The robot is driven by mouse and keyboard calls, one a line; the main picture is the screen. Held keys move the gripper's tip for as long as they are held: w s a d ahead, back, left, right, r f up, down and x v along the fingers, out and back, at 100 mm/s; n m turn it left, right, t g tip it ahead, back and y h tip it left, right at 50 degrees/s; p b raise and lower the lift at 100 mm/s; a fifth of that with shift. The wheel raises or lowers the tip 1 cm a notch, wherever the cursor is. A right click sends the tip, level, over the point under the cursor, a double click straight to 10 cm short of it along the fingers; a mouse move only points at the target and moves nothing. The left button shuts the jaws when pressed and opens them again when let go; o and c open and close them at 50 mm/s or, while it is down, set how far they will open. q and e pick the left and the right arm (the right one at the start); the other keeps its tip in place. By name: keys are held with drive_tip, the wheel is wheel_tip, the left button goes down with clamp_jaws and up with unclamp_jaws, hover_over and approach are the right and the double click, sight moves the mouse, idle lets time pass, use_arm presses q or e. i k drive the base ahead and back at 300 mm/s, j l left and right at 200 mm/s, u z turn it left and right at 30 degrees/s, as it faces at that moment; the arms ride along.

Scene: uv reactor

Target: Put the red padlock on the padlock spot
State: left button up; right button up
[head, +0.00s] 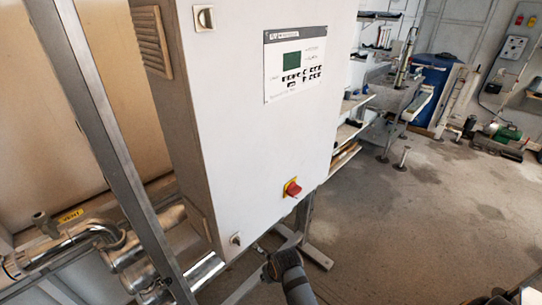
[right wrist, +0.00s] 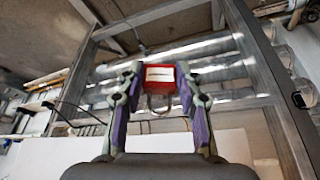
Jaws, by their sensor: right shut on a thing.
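The red padlock (right wrist: 161,78) has a white label on its face. In the right wrist view it sits between the two fingers of my right gripper (right wrist: 159,74), which is shut on it. Its metal shackle points down in that picture, towards the wrist. The padlock does not show in the head view. I cannot make out a marked padlock spot in either view. A red rotary switch (head: 292,188) on a yellow plate sits low on the right side of the cabinet front. My left gripper is not in view.
The pale control cabinet (head: 235,130) fills the middle of the head view, with a display panel (head: 294,63). A metal post (head: 95,110) and steel pipes (head: 75,250) stand to its left. Open concrete floor (head: 420,230) lies to the right.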

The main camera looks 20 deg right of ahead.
sight(355, 103)
drive_tip(key=l+u, duration=0.2)
drive_tip(key=l, duration=3.35)
drive_tip(key=i+l, duration=0.2)
drive_tip(key=l, duration=0.2)
drive_tip(key=i+l+u, duration=0.1)
drive_tip(key=l, duration=0.35)
drive_tip(key=i+l, duration=0.25)
drive_tip(key=l, duration=0.15)
drive_tip(key=i+l, duration=0.15)
drive_tip(key=l, duration=0.3)
drive_tip(key=i+l+u, duration=0.1)
drive_tip(key=l, duration=0.35)
drive_tip(key=i+l, duration=0.25)
drive_tip(key=l, duration=0.2)
drive_tip(key=i+l+u, duration=0.1)
drive_tip(key=l, duration=0.3)
drive_tip(key=i+l, duration=0.2)
drive_tip(key=l, duration=0.3)
